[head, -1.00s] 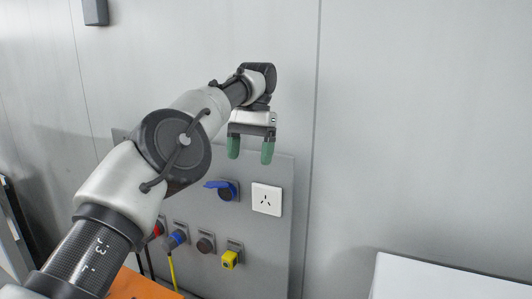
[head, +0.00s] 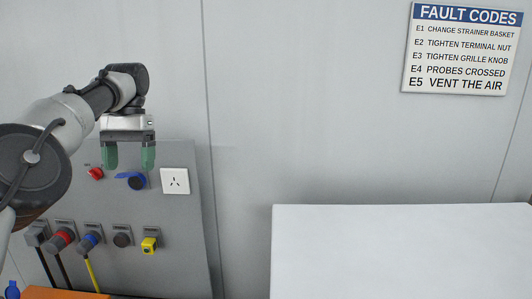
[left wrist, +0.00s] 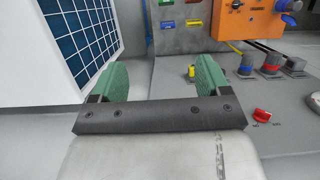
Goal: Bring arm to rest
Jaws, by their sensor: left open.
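My left gripper (head: 129,157) is at the left of the head view, with its green fingers pointing down and apart. It is open and empty, in front of the upper part of a grey wall panel (head: 185,240). In the left wrist view both green fingers of the left gripper (left wrist: 158,82) show with a wide gap and nothing between them. My right gripper is in neither view.
The panel holds a white socket (head: 175,181), a blue-lidded socket (head: 131,181), a red switch (head: 96,173), a yellow connector (head: 149,245) and several plugs with cables. A white box-like surface (head: 400,250) fills the lower right. A fault codes sign (head: 462,48) hangs above. An orange box (left wrist: 252,20) and a blue solar panel (left wrist: 82,35) show in the wrist view.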

